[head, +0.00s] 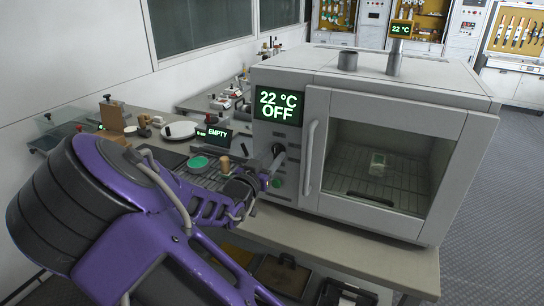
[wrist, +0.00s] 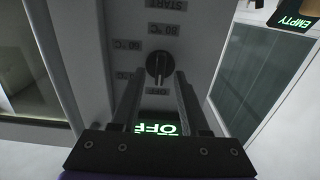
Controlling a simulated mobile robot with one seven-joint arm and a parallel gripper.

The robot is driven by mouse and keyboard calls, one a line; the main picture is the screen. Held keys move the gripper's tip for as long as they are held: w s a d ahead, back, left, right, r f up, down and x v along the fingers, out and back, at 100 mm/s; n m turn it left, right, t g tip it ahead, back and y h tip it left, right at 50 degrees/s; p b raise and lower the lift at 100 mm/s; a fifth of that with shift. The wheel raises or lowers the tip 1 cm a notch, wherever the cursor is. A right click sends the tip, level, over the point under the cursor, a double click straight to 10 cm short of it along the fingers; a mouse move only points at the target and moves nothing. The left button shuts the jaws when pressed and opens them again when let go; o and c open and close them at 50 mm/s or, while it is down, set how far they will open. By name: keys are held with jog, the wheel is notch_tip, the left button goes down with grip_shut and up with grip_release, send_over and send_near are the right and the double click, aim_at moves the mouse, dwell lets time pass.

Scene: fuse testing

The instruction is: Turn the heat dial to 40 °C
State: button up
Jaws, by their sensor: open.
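The heat dial (wrist: 158,66) is a dark round knob on the oven's grey front panel. In the wrist view it appears just beyond and between my fingertips, its bar roughly vertical in the picture. Temperature labels and OFF surround it, upside down and partly unreadable. In the head view the dial (head: 278,150) sits below the oven display (head: 277,105), which reads 22 °C OFF. My gripper (wrist: 158,78) is open, with one finger to each side of the dial; contact cannot be told. In the head view my gripper (head: 268,178) is close to the panel.
The oven door (head: 385,160) is shut, with its handle (head: 309,158) right of the dial. A display reading EMPTY (head: 214,134) and a white plate (head: 180,130) are left on the bench.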

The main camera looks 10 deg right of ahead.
jog(key=shift+w+d, duration=0.15)
jog(key=shift+w, duration=0.1)
grip_shut()
